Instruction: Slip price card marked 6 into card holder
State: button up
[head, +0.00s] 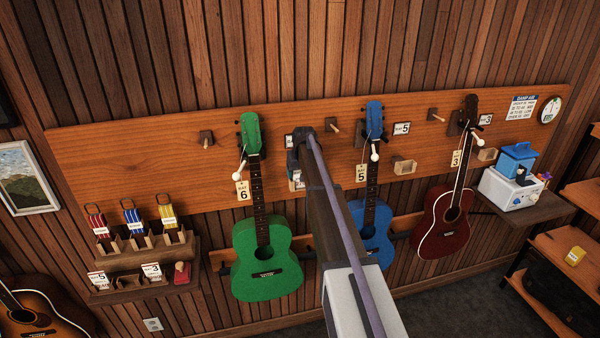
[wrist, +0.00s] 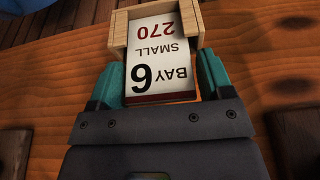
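The price card marked 6 (wrist: 160,65) is white, reads "BAY 6 SMALL 270" and appears upside down in the wrist view. Its far part lies within the wooden card holder (wrist: 119,36), between the side walls; its near part sticks out toward me. The teal fingers of my gripper (wrist: 162,78) stand at the card's two side edges and look closed on it. In the head view my arm covers most of the gripper, holder and card. Whether the card touches the holder's bottom is hidden.
Green (head: 267,258), blue (head: 371,234) and dark red (head: 441,217) guitars hang along the orange-brown board (head: 180,165). Other wooden holders (head: 404,166) and pegs (head: 334,126) project from it. A shelf (head: 128,290) at left bears cards marked 5 and 3.

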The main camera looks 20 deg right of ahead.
jog(key=shift+o, duration=1.1)
